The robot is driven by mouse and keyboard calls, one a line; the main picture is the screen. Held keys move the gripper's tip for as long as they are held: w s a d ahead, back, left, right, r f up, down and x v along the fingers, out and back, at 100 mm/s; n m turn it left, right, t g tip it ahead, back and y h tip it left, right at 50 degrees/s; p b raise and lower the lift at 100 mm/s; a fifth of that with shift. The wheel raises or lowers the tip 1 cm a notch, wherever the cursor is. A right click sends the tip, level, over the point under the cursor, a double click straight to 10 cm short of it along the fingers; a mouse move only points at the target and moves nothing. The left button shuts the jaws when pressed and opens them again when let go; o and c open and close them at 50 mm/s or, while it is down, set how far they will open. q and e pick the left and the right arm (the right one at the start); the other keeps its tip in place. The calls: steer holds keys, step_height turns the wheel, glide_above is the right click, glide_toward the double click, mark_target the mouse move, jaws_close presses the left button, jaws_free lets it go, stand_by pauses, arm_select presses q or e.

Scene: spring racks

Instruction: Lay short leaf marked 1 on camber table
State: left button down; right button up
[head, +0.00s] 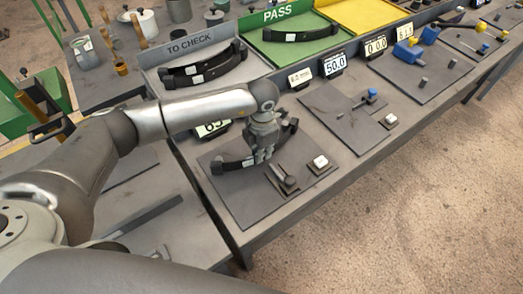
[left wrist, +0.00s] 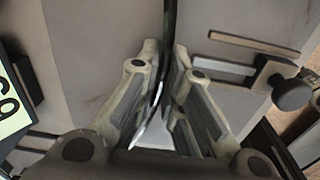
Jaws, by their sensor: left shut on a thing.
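A dark curved leaf (head: 235,164) with a pale label is in my left gripper (head: 264,154), over the grey plate (head: 236,205) that looks like the camber table. The number on the label is too small to read. In the left wrist view the leaf shows edge-on as a thin dark strip (left wrist: 169,22), between the two fingers of the gripper (left wrist: 162,75), which are shut on it. I cannot tell whether the leaf touches the plate. The gripper hides its middle in the head view. My right gripper is not in view.
A slide with a dark knob (head: 290,180) and a white button (head: 320,161) stand at the plate's right. A display (head: 210,129) is behind. The TO CHECK tray (head: 155,82) holds dark leaves; the green PASS tray (head: 275,55) holds one. Another plate (head: 340,122) lies right.

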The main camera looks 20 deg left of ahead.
arm_select(q)
steer(key=shift+r, duration=0.1)
stand_by(0.8)
steer(key=shift+b, duration=0.45)
stand_by(0.8)
steer(key=shift+w+a, duration=0.35)
steer(key=shift+a, duration=0.05)
stand_by(0.5)
steer(key=shift+f+b, duration=0.2)
steer(key=shift+b, duration=0.25)
steer(key=c, duration=1.5)
jaws_free()
steer(key=o, duration=0.5)
steer(key=shift+s+f, duration=0.1)
